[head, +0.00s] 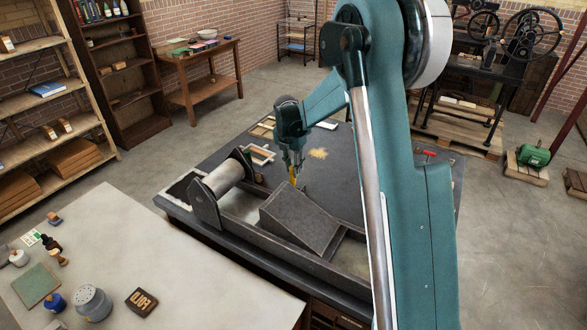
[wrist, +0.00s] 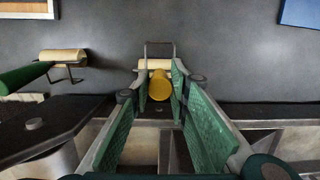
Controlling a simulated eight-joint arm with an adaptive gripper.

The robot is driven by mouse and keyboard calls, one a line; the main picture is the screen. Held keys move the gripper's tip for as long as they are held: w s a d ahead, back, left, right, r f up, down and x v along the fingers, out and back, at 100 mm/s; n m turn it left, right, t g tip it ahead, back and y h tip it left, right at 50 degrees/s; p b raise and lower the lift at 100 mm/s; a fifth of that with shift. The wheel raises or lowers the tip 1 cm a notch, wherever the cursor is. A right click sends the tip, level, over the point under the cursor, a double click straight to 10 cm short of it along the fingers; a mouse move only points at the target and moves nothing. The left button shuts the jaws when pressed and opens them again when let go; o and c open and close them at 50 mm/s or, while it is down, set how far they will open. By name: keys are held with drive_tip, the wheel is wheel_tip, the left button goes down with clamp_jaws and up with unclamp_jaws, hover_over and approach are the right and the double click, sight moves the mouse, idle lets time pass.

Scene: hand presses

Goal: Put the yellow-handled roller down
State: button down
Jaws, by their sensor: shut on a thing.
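The yellow-handled roller shows in the wrist view with its yellow handle (wrist: 160,85) end-on between my fingertips. Its pale roller and wire frame are just beyond, partly hidden by the handle. My gripper (wrist: 161,76) has green pads and is shut on that handle. In the head view the yellow handle (head: 293,175) is a small spot under my gripper (head: 294,165), above the dark bench near the grey sloped block. I cannot tell whether the roller touches the bench top.
A green-handled roller (wrist: 62,57) lies to the left in the wrist view. The dark bench top (head: 345,180) has clear room behind the press bed. The press cylinder (head: 223,178) and the sloped block (head: 297,217) stand in front. A blue sheet (wrist: 300,13) lies at the far right.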

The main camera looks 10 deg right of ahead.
drive_tip(key=shift+s+f, duration=0.2)
drive_tip(key=shift+f, duration=0.25)
drive_tip(key=c, duration=2.6)
unclamp_jaws()
drive_tip(key=o, duration=0.4)
drive_tip(key=shift+w+d+f, duration=0.1)
drive_tip(key=shift+w+f, duration=0.15)
drive_tip(key=shift+w, duration=0.05)
drive_tip(key=shift+s+r, duration=0.2)
drive_tip(key=shift+r, duration=0.05)
drive_tip(key=shift+w+f, duration=0.1)
drive_tip(key=shift+w, duration=0.1)
drive_tip(key=shift+s+r+p, duration=0.1)
drive_tip(key=shift+r+p, duration=0.45)
drive_tip(key=shift+r, duration=0.3)
wheel_tip(320, 180, up, 12)
drive_tip(key=s+a+b, duration=0.1)
drive_tip(key=shift+s+a+f, duration=0.15)
drive_tip(key=shift+a+f, duration=0.05)
drive_tip(key=shift+a, duration=0.05)
